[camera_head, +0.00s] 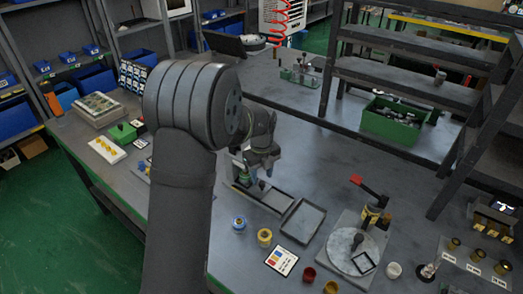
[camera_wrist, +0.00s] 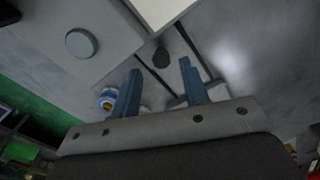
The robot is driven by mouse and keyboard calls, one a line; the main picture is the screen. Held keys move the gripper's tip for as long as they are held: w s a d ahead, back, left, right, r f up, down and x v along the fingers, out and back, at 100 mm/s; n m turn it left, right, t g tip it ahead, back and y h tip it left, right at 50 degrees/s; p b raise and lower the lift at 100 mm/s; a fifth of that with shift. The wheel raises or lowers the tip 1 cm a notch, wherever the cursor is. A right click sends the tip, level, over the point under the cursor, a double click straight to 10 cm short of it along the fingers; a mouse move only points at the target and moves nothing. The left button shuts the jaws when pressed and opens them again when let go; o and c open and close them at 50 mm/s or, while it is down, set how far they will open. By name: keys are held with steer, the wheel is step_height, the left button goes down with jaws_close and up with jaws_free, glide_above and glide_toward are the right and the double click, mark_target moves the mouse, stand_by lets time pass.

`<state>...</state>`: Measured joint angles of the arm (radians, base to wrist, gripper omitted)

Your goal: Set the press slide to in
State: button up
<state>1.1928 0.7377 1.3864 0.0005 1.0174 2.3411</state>
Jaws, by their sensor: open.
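My gripper (camera_head: 257,174) is over the grey bench in the head view, pointing down at a dark, low track (camera_head: 272,198). In the wrist view its two blue fingers (camera_wrist: 160,66) are apart with nothing held between them. A dark round knob (camera_wrist: 161,57) shows between the fingertips, beside dark rails. It looks like the press slide's handle, but I cannot tell whether the fingers are level with it. A pale plate with a round grey button (camera_wrist: 81,43) lies left of the knob. My arm and gripper hide part of the slide in the head view.
An empty dark tray (camera_head: 303,222) lies right of the track. A round plate (camera_head: 352,252) with a red-handled lever (camera_head: 368,190) stands farther right.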

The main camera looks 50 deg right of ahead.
step_height(320, 180, up, 15)
steer(key=shift+f, duration=0.15)
stand_by(0.6)
step_height(320, 180, down, 18)
steer(key=shift+s+r, duration=0.1)
steer(key=shift+r, duration=0.15)
stand_by(0.3)
steer(key=shift+r, duration=0.1)
